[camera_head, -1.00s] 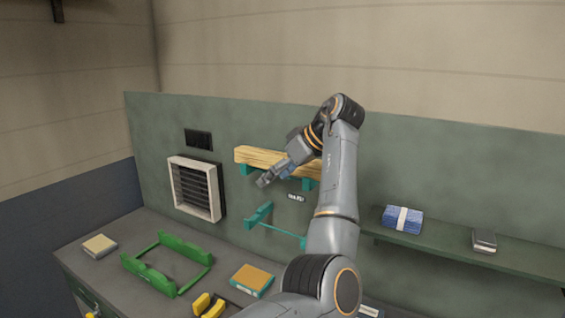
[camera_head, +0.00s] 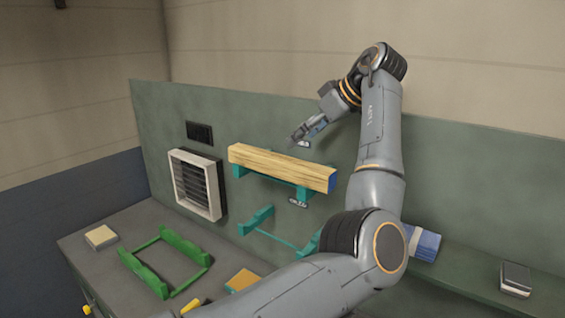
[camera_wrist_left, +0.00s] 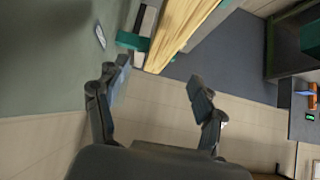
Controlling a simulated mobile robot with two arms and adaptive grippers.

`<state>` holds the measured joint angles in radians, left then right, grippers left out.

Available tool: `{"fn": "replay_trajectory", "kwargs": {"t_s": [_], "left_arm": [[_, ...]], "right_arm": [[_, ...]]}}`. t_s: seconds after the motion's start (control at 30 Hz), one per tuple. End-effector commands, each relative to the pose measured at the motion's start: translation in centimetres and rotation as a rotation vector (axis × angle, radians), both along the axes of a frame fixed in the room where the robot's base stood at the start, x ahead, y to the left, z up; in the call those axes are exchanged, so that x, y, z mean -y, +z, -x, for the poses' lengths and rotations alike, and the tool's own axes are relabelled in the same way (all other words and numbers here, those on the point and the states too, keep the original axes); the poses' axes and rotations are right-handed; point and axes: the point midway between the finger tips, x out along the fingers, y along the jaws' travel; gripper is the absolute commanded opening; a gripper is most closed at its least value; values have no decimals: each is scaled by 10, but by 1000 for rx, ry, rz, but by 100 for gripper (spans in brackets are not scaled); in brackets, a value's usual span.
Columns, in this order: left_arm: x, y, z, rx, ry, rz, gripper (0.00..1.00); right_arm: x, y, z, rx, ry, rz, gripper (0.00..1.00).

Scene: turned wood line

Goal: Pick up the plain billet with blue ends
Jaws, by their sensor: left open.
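The plain billet (camera_head: 275,165) is a long pale wooden bar with a blue right end. It lies across teal brackets (camera_head: 305,194) on the green wall panel; its left end face is turned from view. My left gripper (camera_head: 302,137) is above the billet's right half in the head view and apart from it. In the left wrist view, the left gripper (camera_wrist_left: 160,82) is open and empty, with the billet (camera_wrist_left: 180,28) beyond its fingertips and a teal bracket (camera_wrist_left: 132,41) beside the bar. My right gripper is not in view.
A lower teal rack (camera_head: 258,220) on the panel is empty. A green cradle (camera_head: 190,247), a tan block (camera_head: 101,236) and an orange-topped block (camera_head: 242,280) are on the bench. A blue bundle (camera_head: 425,244) and a dark box (camera_head: 515,278) sit on the right shelf.

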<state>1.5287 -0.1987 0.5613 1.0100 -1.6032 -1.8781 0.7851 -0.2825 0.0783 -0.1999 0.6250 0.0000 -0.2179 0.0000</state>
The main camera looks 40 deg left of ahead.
Motion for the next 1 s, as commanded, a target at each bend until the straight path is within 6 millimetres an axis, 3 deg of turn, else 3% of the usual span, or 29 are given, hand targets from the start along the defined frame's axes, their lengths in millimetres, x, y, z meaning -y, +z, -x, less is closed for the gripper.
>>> {"fn": "replay_trajectory", "kwargs": {"t_s": [0.1,0.27,0.43,0.67,1.0], "left_arm": [[-18,-16,2,-2,2,1,69],[-34,-32,4,-1,0,0,69],[-40,-40,5,-1,-1,0,69],[-56,-59,10,-3,-1,1,69],[-71,-79,12,0,-1,-1,69]], "right_arm": [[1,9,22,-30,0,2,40],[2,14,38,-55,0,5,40],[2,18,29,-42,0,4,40],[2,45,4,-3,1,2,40],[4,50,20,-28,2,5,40]]}}
